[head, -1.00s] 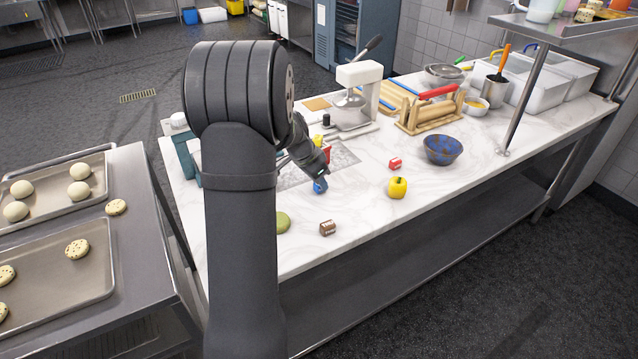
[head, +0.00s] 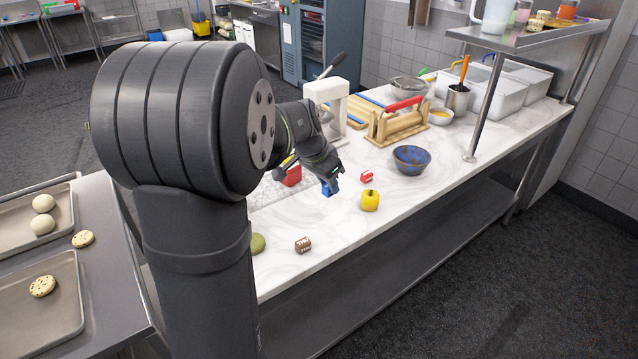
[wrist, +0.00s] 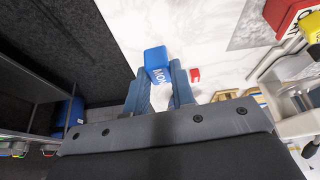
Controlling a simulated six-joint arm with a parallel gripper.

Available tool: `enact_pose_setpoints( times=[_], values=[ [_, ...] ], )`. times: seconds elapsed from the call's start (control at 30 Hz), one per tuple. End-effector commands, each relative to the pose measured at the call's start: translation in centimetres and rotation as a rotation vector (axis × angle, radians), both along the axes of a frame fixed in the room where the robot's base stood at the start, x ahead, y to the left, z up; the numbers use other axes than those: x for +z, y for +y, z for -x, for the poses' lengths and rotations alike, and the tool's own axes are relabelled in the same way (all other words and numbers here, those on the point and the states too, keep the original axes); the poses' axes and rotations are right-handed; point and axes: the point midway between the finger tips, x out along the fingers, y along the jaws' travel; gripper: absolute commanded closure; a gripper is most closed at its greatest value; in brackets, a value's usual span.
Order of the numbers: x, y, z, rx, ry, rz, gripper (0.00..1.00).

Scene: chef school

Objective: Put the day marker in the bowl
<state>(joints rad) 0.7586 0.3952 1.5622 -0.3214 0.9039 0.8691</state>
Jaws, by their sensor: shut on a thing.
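My gripper (head: 329,178) is shut on a blue day marker (head: 331,188), a small block. In the wrist view the marker (wrist: 156,62) sits between the two fingers and shows white letters reading MON. The head view shows it held over the marble counter. The blue speckled bowl (head: 411,160) stands upright on the counter, to the right of my gripper and farther back. Its inside looks empty.
A small red block (head: 366,176) and a yellow pepper (head: 370,200) stand between my gripper and the bowl's side of the counter. A brown lettered block (head: 302,245) and a green round thing (head: 257,243) are nearer. A wooden rack (head: 397,121) stands behind the bowl.

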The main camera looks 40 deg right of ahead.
Motion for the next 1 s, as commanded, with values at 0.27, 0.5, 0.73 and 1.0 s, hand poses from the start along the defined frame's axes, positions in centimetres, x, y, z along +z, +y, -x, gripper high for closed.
enact_pose_setpoints(
  times=[0.27,0.5,0.73,1.0],
  values=[
    [0.0,0.0,0.0,0.0,0.0,-0.001,0.99],
    [-0.4,-1.1,-1.2,-0.084,0.003,-0.05,0.99],
    [-1.0,-4.3,-4.0,-0.337,-0.012,-0.204,0.99],
    [-1.0,-8.9,-6.5,-0.701,-0.109,-0.438,0.99]
  ],
)
